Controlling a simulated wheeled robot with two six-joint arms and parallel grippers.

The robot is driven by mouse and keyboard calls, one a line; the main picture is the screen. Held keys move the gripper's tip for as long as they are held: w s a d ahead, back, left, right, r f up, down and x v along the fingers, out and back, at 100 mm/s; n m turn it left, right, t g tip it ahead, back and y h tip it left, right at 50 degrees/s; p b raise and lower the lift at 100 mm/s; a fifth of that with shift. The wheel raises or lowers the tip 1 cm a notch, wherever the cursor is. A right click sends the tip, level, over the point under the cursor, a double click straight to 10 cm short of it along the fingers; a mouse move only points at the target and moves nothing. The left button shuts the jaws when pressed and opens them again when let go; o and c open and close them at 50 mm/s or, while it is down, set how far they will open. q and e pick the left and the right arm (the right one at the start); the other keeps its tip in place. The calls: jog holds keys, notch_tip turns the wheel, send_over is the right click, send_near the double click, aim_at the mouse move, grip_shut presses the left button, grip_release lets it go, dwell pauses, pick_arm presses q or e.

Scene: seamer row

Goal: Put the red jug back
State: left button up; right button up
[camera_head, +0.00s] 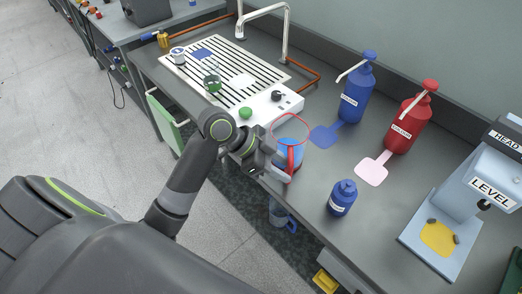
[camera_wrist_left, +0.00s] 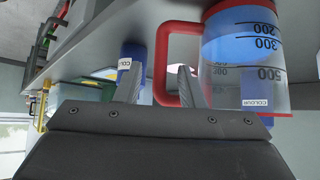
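The red jug (camera_head: 291,143) is a clear measuring jug with a red rim and red handle, holding blue liquid. It is near the front edge of the bench, and I cannot tell whether it touches the bench. In the left wrist view the jug (camera_wrist_left: 245,65) appears upside down, with its scale marks showing. My left gripper (camera_head: 279,172) is at the handle side. In the left wrist view its two fingers (camera_wrist_left: 160,85) are apart, with the red handle (camera_wrist_left: 162,60) between them and visible gaps. My right gripper is out of view.
A blue pump bottle (camera_head: 356,92) and a red one (camera_head: 408,123) stand behind blue and pink patches. A small blue bottle (camera_head: 342,198) stands to the right. A slotted drainer (camera_head: 240,88) holds a green-tinted beaker (camera_head: 212,83). A blue-handled jug (camera_head: 279,214) is below the bench edge.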

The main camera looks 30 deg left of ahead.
pick_arm(q)
jog(key=v, duration=1)
jog(key=shift+s+a+r, duration=0.15)
jog(key=shift+a+r, duration=0.15)
